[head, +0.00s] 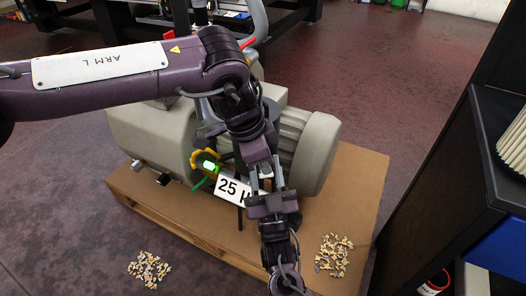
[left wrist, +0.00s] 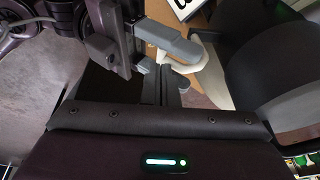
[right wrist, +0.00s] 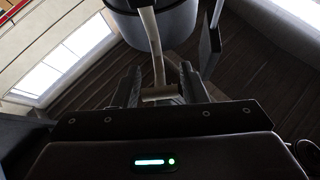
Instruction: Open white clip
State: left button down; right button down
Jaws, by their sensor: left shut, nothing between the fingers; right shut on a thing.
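The white clip (right wrist: 157,65) shows in the right wrist view as a narrow pale strip running down from a grey canister to a short bar. My right gripper (right wrist: 163,92) is shut on its lower end. In the left wrist view a curved white piece (left wrist: 209,66), likely the same clip, lies beside a grey finger of the other gripper. My left gripper (left wrist: 166,88) is shut and empty, just left of that piece. In the head view my left gripper (head: 260,172) and right gripper (head: 272,192) are close together before the pump, largely hiding the clip.
The beige pump (head: 150,137) with its ribbed round end (head: 318,150) stands on a wooden pallet (head: 345,200). A "25 µ" label (head: 233,189) and a green light (head: 209,165) are beside the grippers. A dark cabinet (head: 440,150) stands right.

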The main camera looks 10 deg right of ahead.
pick_arm(q)
jog(key=shift+f, duration=0.2)
jog(key=shift+s+f, duration=0.35)
jog(key=shift+f, duration=0.2)
pick_arm(e)
jog(key=shift+s+a+r, duration=0.1)
pick_arm(q)
jog(key=shift+f, duration=0.1)
pick_arm(e)
jog(key=c, duration=0.9)
grip_release()
